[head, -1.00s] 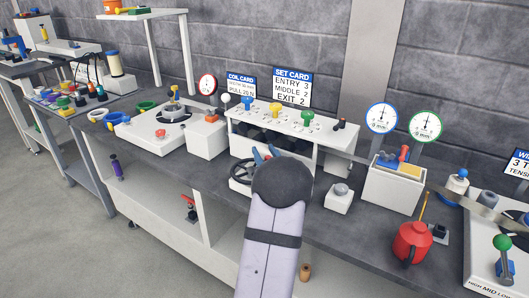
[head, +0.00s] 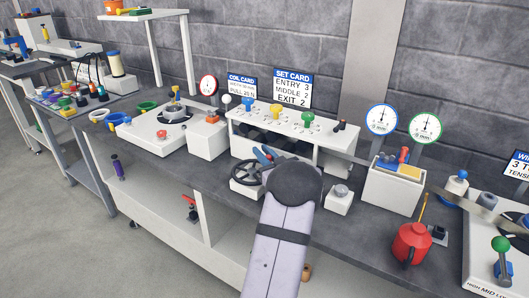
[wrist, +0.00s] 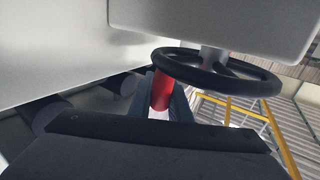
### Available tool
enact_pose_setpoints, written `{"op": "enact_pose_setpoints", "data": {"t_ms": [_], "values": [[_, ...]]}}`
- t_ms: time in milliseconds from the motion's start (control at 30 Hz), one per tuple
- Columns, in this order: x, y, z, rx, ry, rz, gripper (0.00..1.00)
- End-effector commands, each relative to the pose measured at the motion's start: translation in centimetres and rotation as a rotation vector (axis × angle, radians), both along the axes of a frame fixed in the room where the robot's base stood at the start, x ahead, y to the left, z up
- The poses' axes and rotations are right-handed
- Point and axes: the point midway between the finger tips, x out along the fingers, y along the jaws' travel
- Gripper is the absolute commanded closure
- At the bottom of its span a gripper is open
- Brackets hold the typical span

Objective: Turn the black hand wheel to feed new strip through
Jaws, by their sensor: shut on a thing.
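The black hand wheel (head: 249,184) sits on the front of the white strip feed housing (head: 325,152), partly hidden behind my arm in the head view. In the wrist view the wheel (wrist: 217,73) shows its rim, spokes and pale hub, with a red handle (wrist: 162,90) at its near left side. My gripper (head: 265,155) is at the wheel, its blue fingers showing just above the rim. In the wrist view my gripper (wrist: 160,97) is shut on the red handle, with a finger on either side. The strip inside the rollers is hard to make out.
A set card (head: 292,88) and a coil card (head: 241,87) stand behind the housing. Green, yellow and blue knobs line its top. A small white box (head: 339,199) is right of my arm, and a red can (head: 411,244) is farther right. Floor at lower left is clear.

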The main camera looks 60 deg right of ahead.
Motion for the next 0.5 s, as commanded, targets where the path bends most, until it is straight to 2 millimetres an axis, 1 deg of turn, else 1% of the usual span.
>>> {"op": "enact_pose_setpoints", "data": {"t_ms": [33,167,433,467,500], "values": [[0.08,-0.13,0.27,-0.003,-0.002,0.020,1.00],[0.26,-0.06,0.19,-0.002,-0.001,0.050,1.00],[0.26,-0.03,0.15,-0.001,-0.001,0.052,1.00],[0.26,-0.03,0.15,-0.001,-0.001,0.051,0.81],[0.26,-0.03,0.15,-0.001,-0.001,0.051,0.71]]}}
